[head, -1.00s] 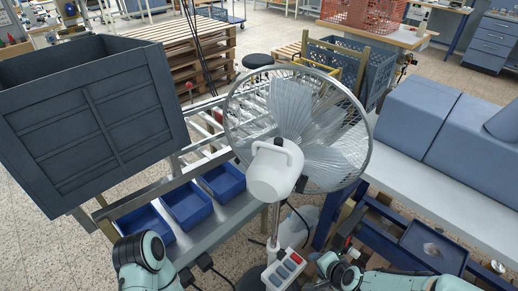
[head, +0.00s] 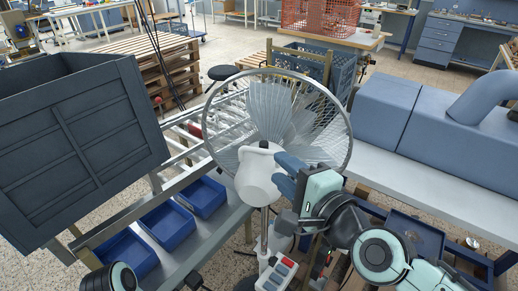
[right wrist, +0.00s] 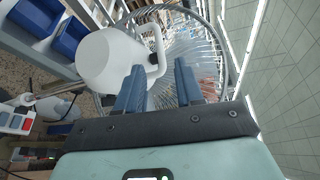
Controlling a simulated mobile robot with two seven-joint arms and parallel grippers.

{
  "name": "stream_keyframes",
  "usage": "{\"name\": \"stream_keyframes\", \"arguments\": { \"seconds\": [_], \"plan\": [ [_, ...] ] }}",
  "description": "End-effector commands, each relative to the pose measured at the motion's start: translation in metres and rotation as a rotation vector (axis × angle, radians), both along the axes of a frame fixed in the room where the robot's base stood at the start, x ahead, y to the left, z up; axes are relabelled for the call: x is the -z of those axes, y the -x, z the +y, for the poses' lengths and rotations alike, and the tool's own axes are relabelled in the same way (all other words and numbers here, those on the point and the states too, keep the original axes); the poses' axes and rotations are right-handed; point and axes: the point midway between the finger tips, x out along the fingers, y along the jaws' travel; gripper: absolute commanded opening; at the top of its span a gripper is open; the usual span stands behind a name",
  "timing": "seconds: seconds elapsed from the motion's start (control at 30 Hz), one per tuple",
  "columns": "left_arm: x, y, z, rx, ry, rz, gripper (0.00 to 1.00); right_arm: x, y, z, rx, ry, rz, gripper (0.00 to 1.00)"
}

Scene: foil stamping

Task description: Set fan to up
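The standing fan's round wire cage (head: 285,95) faces away from me in the middle of the head view, with its white motor housing (head: 257,178) on the near side. Its pole and control box with red and grey buttons (head: 276,273) are below. My right gripper (head: 283,175) is just right of the housing, its blue fingers pointing at it. In the right wrist view, the fingers (right wrist: 158,75) are apart with nothing held. The housing's loop handle (right wrist: 158,50) is close beyond the left finger; I cannot tell whether they touch. My left gripper is out of view.
A large dark blue crate (head: 75,140) stands at left, above several blue bins (head: 167,225). A bench with a blue machine (head: 400,115) is at right. A roller conveyor (head: 190,140) and a grey-blue crate (head: 335,70) lie behind the fan.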

Motion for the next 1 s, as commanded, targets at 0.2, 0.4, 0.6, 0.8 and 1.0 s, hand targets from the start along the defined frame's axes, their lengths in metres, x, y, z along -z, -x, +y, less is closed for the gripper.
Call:
{"name": "stream_keyframes", "arguments": {
  "seconds": [0.2, 0.4, 0.6, 0.8, 1.0],
  "plan": [
    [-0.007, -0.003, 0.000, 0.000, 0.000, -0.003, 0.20, 0.007, -0.040, 0.026, -0.003, 0.002, 0.003, 0.37],
    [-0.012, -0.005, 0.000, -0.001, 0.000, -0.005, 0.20, 0.011, -0.065, 0.040, 0.000, 0.001, 0.002, 0.37],
    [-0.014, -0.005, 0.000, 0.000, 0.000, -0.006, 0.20, 0.012, -0.075, 0.046, 0.000, 0.002, -0.001, 0.37],
    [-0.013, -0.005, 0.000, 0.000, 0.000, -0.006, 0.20, 0.013, -0.076, 0.047, 0.001, 0.002, -0.001, 0.37],
    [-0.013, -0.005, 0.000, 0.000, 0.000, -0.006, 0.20, 0.013, -0.076, 0.046, 0.001, 0.002, -0.001, 0.00]
  ]
}}
